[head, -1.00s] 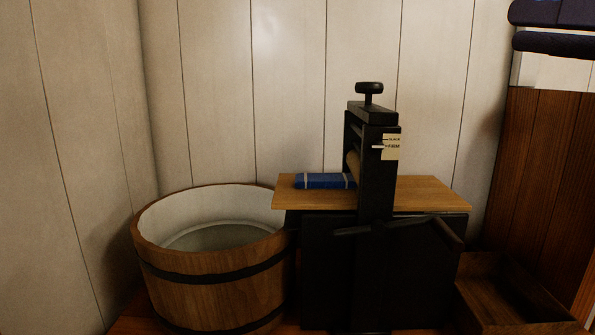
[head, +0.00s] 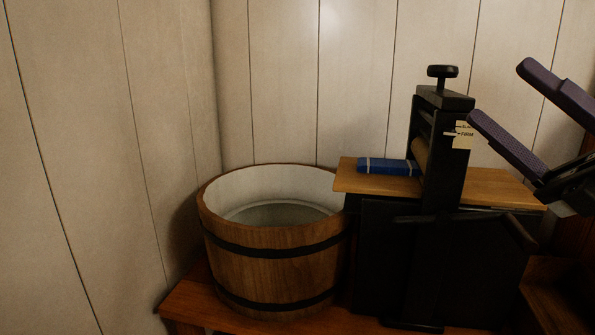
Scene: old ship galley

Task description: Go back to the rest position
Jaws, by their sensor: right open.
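My right gripper (head: 497,92) shows at the right edge of the head view. Its two purple fingers are spread wide apart, with nothing between them. The fingertips point left, beside the top of a black press with rollers (head: 440,150). The gripper's lower finger looks close to the press's tag, but I cannot tell the gap in depth. My left gripper is out of view.
A blue bundle with pale bands (head: 388,167) lies on the press's wooden board (head: 345,184). A wooden tub (head: 270,262) with dark hoops stands to the left on a wooden bench (head: 190,304). A wooden box (head: 555,305) is at lower right. Panelled walls stand behind.

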